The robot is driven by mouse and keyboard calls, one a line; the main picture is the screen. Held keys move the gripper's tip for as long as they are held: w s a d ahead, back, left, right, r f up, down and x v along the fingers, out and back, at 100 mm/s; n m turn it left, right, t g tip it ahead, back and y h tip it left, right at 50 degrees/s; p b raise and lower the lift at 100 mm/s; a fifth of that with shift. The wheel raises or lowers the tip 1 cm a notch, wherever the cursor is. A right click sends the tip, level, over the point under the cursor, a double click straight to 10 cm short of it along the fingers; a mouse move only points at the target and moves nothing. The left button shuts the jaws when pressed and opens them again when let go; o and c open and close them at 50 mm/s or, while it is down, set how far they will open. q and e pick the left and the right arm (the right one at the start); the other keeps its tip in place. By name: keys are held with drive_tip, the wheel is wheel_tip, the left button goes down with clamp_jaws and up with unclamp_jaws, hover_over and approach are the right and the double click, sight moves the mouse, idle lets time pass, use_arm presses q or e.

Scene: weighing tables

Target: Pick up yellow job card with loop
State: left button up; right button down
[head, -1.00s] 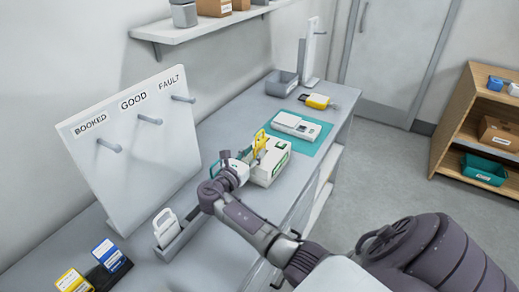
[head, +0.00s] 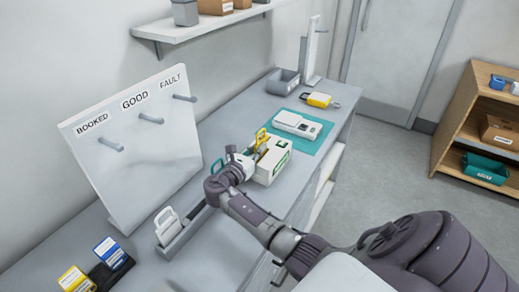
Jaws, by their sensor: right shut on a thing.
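The yellow job card with its loop (head: 262,137) stands upright at the white box (head: 272,166) in the middle of the bench. My right gripper (head: 250,156) is at the left side of the white box, by the card. It is shut on the yellow job card, though the fingers and the card's lower part are small and partly hidden. A teal loop (head: 216,166) shows just left of my right wrist; what it belongs to is hidden. My left gripper is out of view.
A pegboard labelled BOOKED, GOOD and FAULT (head: 130,150) stands at left with empty pegs. A grey tray (head: 187,235) holds a white card (head: 167,226). Blue (head: 108,250) and yellow (head: 72,280) cards stand front left. A white device (head: 297,124) lies on a teal mat (head: 325,130).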

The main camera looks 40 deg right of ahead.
wheel_tip(320, 180, up, 5)
drive_tip(key=p, duration=0.5)
drive_tip(key=shift+r, duration=0.1)
drive_tip(key=s+d+r+p, duration=0.5)
drive_tip(key=s+d+p, duration=0.1)
drive_tip(key=s+d, duration=0.2)
drive_tip(key=shift+d+r, duration=0.25)
drive_tip(key=shift+r, duration=0.15)
drive_tip(key=shift+a, duration=0.1)
